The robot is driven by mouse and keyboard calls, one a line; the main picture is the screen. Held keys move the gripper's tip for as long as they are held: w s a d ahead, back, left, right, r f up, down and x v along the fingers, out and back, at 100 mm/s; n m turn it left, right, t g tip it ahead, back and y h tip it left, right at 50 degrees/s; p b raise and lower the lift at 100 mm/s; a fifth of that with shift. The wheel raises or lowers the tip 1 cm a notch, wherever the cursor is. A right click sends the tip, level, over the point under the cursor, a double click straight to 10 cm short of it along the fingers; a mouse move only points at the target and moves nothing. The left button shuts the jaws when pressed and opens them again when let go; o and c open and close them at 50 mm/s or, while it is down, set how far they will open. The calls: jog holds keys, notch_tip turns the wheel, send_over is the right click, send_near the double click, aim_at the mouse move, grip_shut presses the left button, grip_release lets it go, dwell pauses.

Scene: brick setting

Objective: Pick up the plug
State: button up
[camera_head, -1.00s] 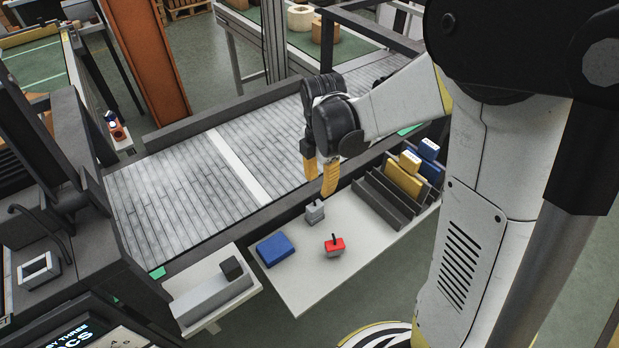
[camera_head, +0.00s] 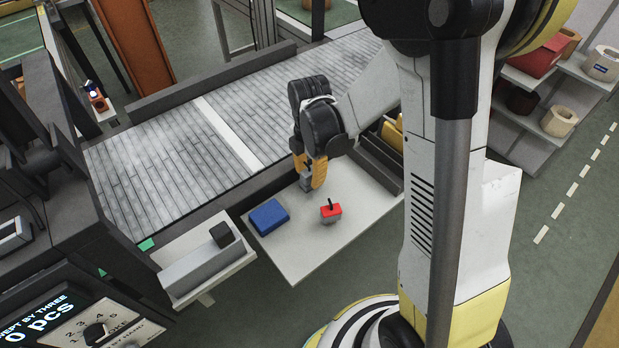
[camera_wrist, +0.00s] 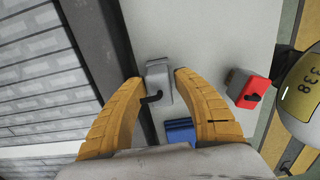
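A small grey block-like piece with a dark hooked part (camera_wrist: 159,72), which I take as the plug, stands on the white side table (camera_head: 283,258). In the wrist view it lies between the tips of my gripper (camera_wrist: 157,82), with narrow gaps beside it. In the head view my gripper (camera_head: 308,178), with yellow fingers, is low over the table's back edge and mostly hides the grey piece. The fingers are open around it, and I see no clear contact.
A red-topped grey piece with a black stem (camera_head: 331,212) stands to the right, also in the wrist view (camera_wrist: 248,90). A blue block (camera_head: 268,217) lies left. A dark slotted rack (camera_head: 378,165) is behind right. The conveyor (camera_head: 160,160) runs behind; the table front is clear.

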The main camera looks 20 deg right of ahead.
jog(key=shift+r, duration=0.1)
grip_shut()
